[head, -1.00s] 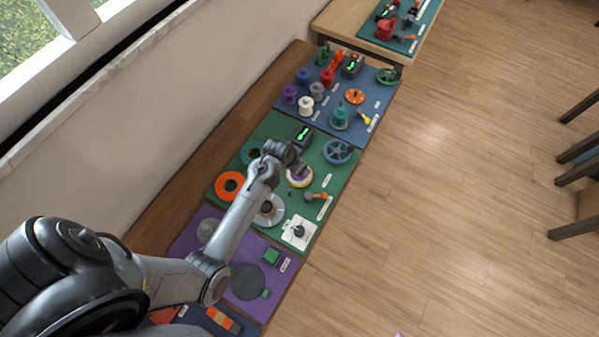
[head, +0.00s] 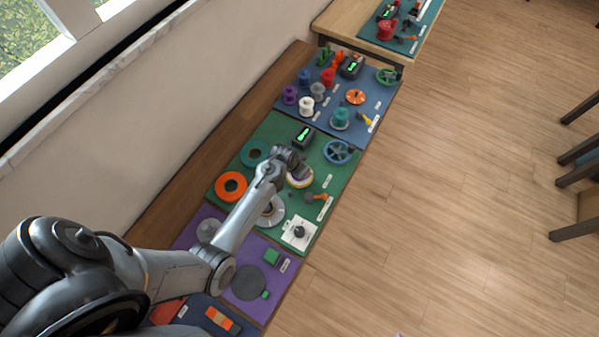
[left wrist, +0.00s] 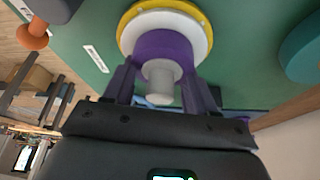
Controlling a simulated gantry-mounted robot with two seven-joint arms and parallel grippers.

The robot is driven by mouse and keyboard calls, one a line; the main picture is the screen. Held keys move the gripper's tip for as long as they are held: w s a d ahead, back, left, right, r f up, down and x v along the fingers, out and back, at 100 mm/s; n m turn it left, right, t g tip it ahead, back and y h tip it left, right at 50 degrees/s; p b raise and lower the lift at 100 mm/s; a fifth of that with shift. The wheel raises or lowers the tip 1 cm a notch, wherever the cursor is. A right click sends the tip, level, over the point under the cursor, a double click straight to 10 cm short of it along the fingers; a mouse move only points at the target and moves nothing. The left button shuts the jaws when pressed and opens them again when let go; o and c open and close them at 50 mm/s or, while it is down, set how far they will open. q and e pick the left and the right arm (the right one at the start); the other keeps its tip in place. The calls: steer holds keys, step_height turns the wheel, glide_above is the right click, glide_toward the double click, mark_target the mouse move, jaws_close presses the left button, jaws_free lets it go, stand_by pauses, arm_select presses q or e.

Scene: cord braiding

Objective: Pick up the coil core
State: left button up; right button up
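A round piece, which I take to be the coil core (head: 301,180), sits on the green mat. In the left wrist view it has a yellow rim and white disc, with a purple drum (left wrist: 163,50) and grey centre post (left wrist: 160,78) on top. My left gripper (head: 287,166) is over its upper left edge in the head view and hides part of it. In the left wrist view my left gripper (left wrist: 160,82) has its fingers apart, one each side of the drum and post. I see no clear sign that they press on it. My right gripper is not in view.
The green mat (head: 335,184) also holds an orange ring (head: 231,186), a teal ring (head: 254,153), a blue spoked wheel (head: 338,152), a grey disc (head: 271,212), a black box (head: 303,135) and an orange-handled piece (head: 316,197). The wall runs along the left.

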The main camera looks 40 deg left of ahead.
arm_select(q)
steer(key=c, duration=0.7)
steer(key=shift+r, duration=0.1)
